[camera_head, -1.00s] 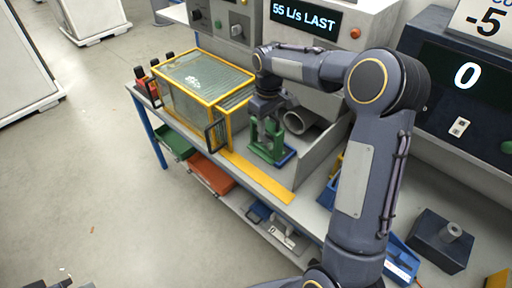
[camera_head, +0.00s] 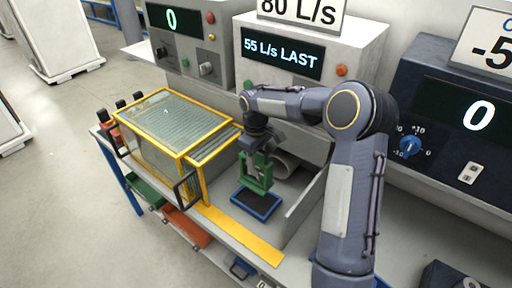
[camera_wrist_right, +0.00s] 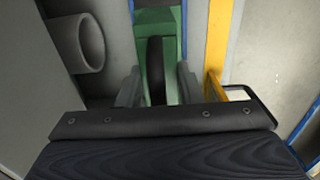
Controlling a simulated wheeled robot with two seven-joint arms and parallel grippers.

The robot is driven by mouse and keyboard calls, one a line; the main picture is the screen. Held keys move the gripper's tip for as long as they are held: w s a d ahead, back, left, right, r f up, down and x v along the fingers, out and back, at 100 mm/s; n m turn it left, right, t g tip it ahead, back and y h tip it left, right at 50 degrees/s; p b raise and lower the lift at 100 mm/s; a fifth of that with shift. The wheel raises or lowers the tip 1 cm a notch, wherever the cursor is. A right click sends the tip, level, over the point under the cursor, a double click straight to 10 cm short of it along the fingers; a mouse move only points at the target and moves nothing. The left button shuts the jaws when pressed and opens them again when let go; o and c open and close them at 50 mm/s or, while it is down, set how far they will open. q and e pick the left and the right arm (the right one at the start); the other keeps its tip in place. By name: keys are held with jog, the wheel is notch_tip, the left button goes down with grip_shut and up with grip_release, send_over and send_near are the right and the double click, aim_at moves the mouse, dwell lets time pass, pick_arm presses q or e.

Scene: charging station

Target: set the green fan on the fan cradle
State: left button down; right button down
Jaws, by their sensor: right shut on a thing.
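The green fan (camera_head: 257,174) is in my right gripper (camera_head: 257,154) at the bench, right of the yellow-framed glass box. In the right wrist view the green fan (camera_wrist_right: 158,52) with a dark disc sits between the fingers (camera_wrist_right: 160,88), which are shut on it. A blue frame with a dark inside, probably the fan cradle (camera_head: 260,212), lies on the bench just in front of and below the fan. The fan covers its back part; I cannot tell whether they touch. Blue edges also show beside the fan in the wrist view (camera_wrist_right: 184,18). My left gripper is out of view.
A grey pipe (camera_head: 285,165) lies behind the fan. A grey upright panel (camera_head: 305,207) stands close right. A yellow strip (camera_head: 243,236) runs along the bench front.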

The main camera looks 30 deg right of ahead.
aim_at(256, 158)
notch_tip(256, 158, down, 3)
jog(key=shift+b, duration=0.3)
jog(key=shift+f+b, duration=2.25)
jog(key=shift+f, duration=1)
jog(key=c, duration=0.9)
grip_release()
